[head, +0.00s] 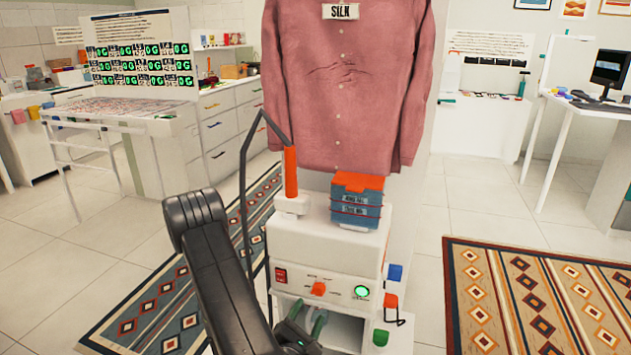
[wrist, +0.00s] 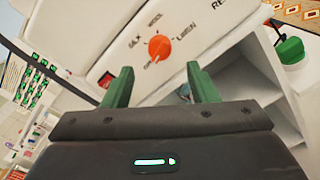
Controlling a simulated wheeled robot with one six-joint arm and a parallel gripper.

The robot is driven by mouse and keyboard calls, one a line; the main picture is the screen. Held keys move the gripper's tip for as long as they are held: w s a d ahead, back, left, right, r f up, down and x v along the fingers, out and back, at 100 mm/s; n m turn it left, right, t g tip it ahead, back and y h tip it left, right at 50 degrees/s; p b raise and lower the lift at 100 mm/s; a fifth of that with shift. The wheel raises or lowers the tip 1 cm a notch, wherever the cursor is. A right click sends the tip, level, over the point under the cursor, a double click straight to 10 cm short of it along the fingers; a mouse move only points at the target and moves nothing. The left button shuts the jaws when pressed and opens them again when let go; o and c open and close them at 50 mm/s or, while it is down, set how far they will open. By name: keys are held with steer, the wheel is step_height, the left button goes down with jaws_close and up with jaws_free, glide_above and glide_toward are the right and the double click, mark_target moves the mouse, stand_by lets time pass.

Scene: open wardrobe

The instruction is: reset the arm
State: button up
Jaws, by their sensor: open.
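My arm (head: 215,255) reaches forward and down in the head view, in front of a white steamer unit (head: 325,250). My gripper (head: 312,325) is low at the front of the unit, partly cut off by the frame's bottom edge. In the wrist view my gripper (wrist: 160,88) has its two green fingers apart with nothing between them. An orange dial (wrist: 159,48) on the unit's panel lies beyond the fingertips, and the fingers look apart from it. The dial (head: 319,289) also shows in the head view, just above my gripper.
A pink shirt (head: 340,80) labelled SILK hangs above the unit. On top stand an orange handle (head: 291,175) with a dark hose and a blue box (head: 357,205) with an orange lid. A red switch (head: 281,275) and green light (head: 362,292) flank the dial. Patterned rugs lie either side.

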mark_target(317, 295)
steer(key=x, duration=0.7)
steer(key=shift+w+f+m, duration=0.1)
steer(key=shift+m, duration=0.3)
steer(key=m, duration=0.3)
steer(key=shift+b, duration=0.4)
steer(key=m, duration=0.7)
steer(key=shift+m, duration=2.4)
